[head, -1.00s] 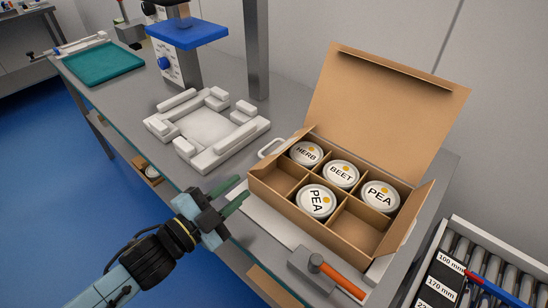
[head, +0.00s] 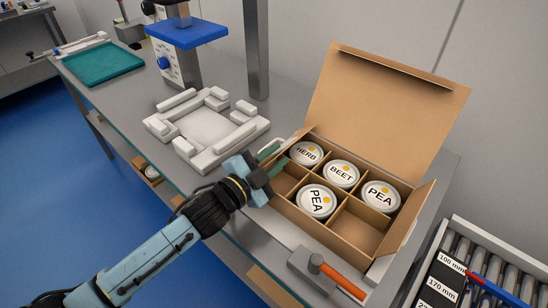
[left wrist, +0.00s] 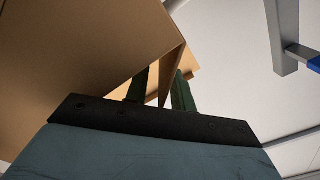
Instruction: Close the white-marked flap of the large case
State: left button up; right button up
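The large case (head: 388,75) is an open brown cardboard box with its big lid standing up at the back. Its left side flap (head: 299,145) stands up and leans outward; its right side flap (head: 413,205) also stands open. I cannot make out a white mark on either flap. My left gripper (head: 275,157) is at the case's left end, beside the left flap, with its green fingers apart. In the left wrist view, a cardboard panel (left wrist: 172,75) shows between the fingers, with no clear grip on it. My right gripper is not in view.
Several round tubs, such as the HERB tub (head: 306,153), sit in the case's divided cells; some cells are empty. A white fixture (head: 205,127) stands to the left, and a roller conveyor (head: 480,265) at right.

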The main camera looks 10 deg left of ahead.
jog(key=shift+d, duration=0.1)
pick_arm(q)
grip_shut()
jog(key=shift+f, duration=0.1)
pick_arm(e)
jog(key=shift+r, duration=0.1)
pick_arm(q)
jog(key=shift+s+d+f+m, duration=0.1)
jog(key=shift+d+f+m, duration=0.1)
jog(key=shift+m, duration=0.3)
jog(key=shift+s+d+f+m, duration=0.1)
jog(key=shift+f+m, duration=0.05)
jog(key=shift+m, duration=0.35)
jog(key=shift+f+m, duration=0.15)
jog(key=shift+m, duration=0.25)
grip_release()
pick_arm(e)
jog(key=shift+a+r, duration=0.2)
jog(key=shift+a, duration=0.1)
